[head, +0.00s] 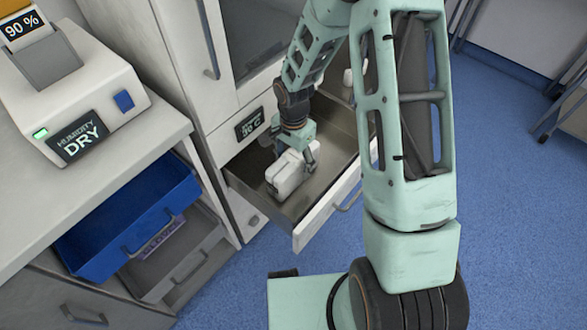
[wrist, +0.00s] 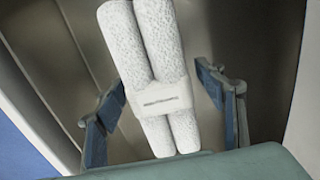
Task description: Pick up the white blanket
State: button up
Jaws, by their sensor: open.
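The white blanket (head: 286,175) is a pair of rolls lying in an open metal-lined drawer (head: 325,141). The wrist view shows the rolls (wrist: 143,45) with a white band around them that carries small dark print. My gripper (head: 294,152) is down in the drawer over one end of the blanket. In the wrist view my gripper (wrist: 160,90) is open, with one blue-padded finger on each side of the rolls. A gap shows between each finger and the blanket.
The drawer's walls rise close around my gripper. On the left, a blue drawer (head: 125,225) stands open below a counter with a humidity device (head: 75,100). Blue floor (head: 500,200) is clear on the right.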

jog(key=shift+f, duration=0.95)
jog(key=shift+c, duration=0.2)
jog(key=shift+r, duration=0.1)
jog(key=c, duration=1.6)
